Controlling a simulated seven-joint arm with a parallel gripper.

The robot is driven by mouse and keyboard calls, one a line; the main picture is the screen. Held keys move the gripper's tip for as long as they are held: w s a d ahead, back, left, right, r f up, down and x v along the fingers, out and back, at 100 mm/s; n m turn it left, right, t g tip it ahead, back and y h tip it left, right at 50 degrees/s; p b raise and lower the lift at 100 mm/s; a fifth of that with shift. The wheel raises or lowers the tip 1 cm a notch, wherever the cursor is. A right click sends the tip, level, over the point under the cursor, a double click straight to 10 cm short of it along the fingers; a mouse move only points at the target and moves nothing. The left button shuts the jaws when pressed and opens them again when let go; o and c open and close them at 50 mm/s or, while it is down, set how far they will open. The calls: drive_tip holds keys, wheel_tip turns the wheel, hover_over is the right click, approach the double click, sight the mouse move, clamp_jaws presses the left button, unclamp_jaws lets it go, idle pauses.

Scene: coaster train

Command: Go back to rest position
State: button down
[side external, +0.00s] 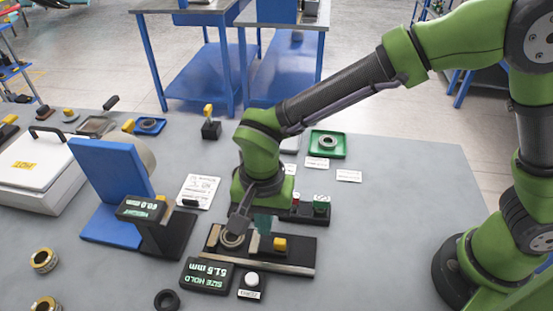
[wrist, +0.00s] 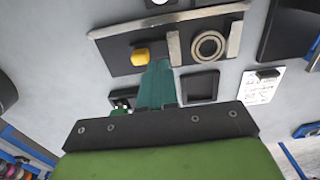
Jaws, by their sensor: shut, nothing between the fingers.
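My gripper (side external: 262,224) is over the near middle of the table, above a dark measuring fixture (side external: 298,247). Its teal fingers are together and empty; they also show in the wrist view (wrist: 160,68). A metal ring (side external: 232,240) lies flat at one end of the fixture, beside the fingers and apart from them. In the wrist view the ring (wrist: 208,46) sits near a pale upright bar. A yellow block (side external: 280,244) is on the fixture, to the right of the fingers. The fingers hide part of the fixture.
A display (side external: 207,275) reads "SIZE HOLD 51.5 mm". A blue stand (side external: 110,190) and a height display (side external: 142,208) are left. A green tray (side external: 328,144) holding a ring is behind. Loose rings (side external: 44,260) lie front left. The table's right side is mostly clear.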

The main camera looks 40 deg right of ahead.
drive_tip(key=shift+n, duration=0.5)
drive_tip(key=shift+s+d+n, duration=0.6)
drive_tip(key=shift+s+n, duration=0.05)
drive_tip(key=shift+n, duration=0.45)
drive_tip(key=s+d+r+n+t+y, duration=0.1)
drive_tip(key=s+d+r+t, duration=0.1)
drive_tip(key=d+r, duration=0.6)
drive_tip(key=s+d+r+t+y, duration=0.1)
drive_tip(key=s+d+r+t, duration=0.2)
drive_tip(key=d, duration=1.3)
wheel_tip(320, 180, up, 6)
drive_tip(key=shift+s+d+f+n+t, duration=0.2)
drive_tip(key=shift+s+d+n+t, duration=0.15)
drive_tip(key=shift+t, duration=0.75)
